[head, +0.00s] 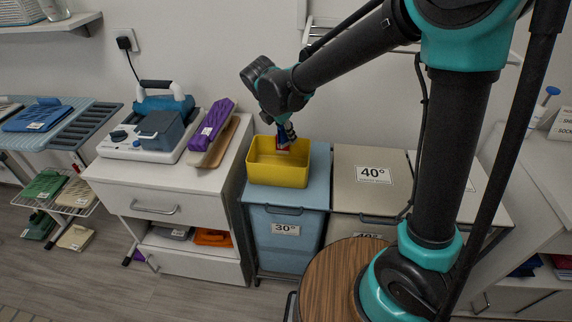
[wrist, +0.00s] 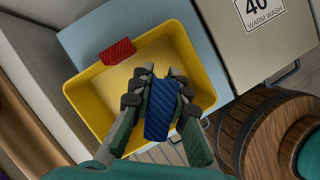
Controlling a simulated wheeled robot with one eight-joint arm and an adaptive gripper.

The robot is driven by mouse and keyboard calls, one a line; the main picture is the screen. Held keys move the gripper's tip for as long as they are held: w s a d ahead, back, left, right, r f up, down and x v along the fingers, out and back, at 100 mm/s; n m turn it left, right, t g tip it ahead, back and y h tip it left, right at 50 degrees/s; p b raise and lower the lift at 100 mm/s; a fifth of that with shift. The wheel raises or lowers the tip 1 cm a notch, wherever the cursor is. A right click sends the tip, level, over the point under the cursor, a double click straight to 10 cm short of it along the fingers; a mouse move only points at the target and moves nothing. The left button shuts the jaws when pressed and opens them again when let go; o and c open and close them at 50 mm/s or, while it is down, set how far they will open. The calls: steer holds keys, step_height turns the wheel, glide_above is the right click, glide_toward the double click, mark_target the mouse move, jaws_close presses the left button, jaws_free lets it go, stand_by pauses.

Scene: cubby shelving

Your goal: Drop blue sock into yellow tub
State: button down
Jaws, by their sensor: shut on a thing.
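The blue sock (wrist: 160,112), ribbed and folded, is held between the two fingers of my gripper (wrist: 162,76) in the wrist view. In the head view my gripper (head: 285,136) is over the yellow tub (head: 279,176), and the sock shows there only as a small blue patch. The tub (wrist: 88,110) is open-topped and rectangular, and its floor shows around my fingers. A red ribbed piece (wrist: 117,52) is at the tub's upper-left wall in the wrist view. I cannot tell how deep the sock hangs relative to the rim.
The tub stands on a blue 30° bin (head: 286,229), beside a beige 40° bin (head: 372,178). A white cabinet at left carries a sewing-machine-like device (head: 150,135) and a purple folded cloth (head: 212,125). A round wooden barrel (head: 335,270) stands in front.

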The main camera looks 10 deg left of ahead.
mark_target(288, 148)
steer(key=shift+f, duration=2.85)
steer(key=c, duration=1.4)
jaws_free()
steer(key=v, duration=1.2)
steer(key=shift+w, duration=0.1)
